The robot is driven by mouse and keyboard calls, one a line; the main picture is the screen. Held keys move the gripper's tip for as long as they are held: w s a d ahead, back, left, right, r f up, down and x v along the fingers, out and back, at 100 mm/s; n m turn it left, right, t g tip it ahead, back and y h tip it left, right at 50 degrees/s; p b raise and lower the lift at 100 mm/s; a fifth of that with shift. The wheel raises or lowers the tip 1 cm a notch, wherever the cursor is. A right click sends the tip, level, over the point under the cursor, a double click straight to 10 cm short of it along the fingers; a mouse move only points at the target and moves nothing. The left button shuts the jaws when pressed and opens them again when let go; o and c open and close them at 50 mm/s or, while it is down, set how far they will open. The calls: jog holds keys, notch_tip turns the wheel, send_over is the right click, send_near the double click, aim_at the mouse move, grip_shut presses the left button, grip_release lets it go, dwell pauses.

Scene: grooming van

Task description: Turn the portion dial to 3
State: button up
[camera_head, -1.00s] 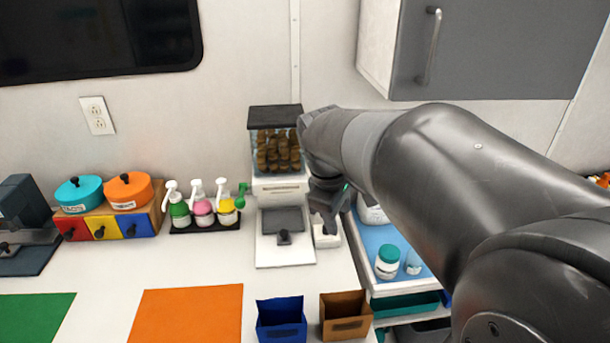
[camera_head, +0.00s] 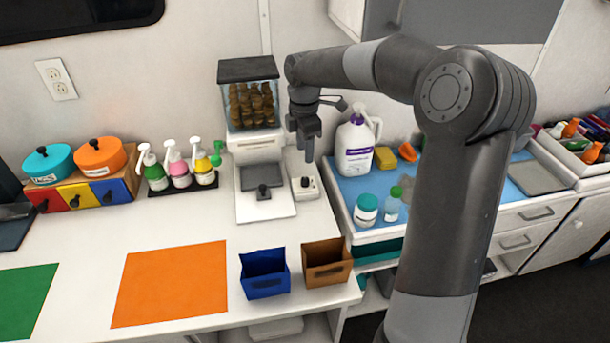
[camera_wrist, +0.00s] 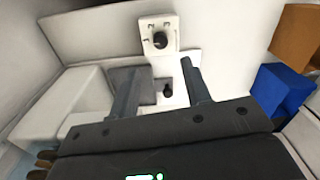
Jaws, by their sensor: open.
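The portion dial is a black knob (camera_head: 305,182) on a small white box, right of the treat dispenser on the counter. In the wrist view my gripper (camera_wrist: 161,65) is open and empty, and the knob lies beyond the fingertips. The treat dispenser (camera_head: 255,147) has a clear hopper of brown treats and a black lever knob (camera_head: 263,191), which also shows between the fingers (camera_wrist: 167,91).
A blue bin (camera_head: 264,281) and a brown bin (camera_head: 326,269) stand at the counter's front edge. Pump bottles (camera_head: 178,168) stand left of the dispenser. A white jug (camera_head: 355,147) and jars (camera_head: 366,208) stand on a blue-topped cart at right. The orange mat (camera_head: 170,285) is bare.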

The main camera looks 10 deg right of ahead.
aim_at(305, 179)
notch_tip(305, 179, down, 10)
jog(key=shift+s+r, duration=0.1)
jog(key=shift+s, duration=0.05)
dwell(0.3)
grip_shut()
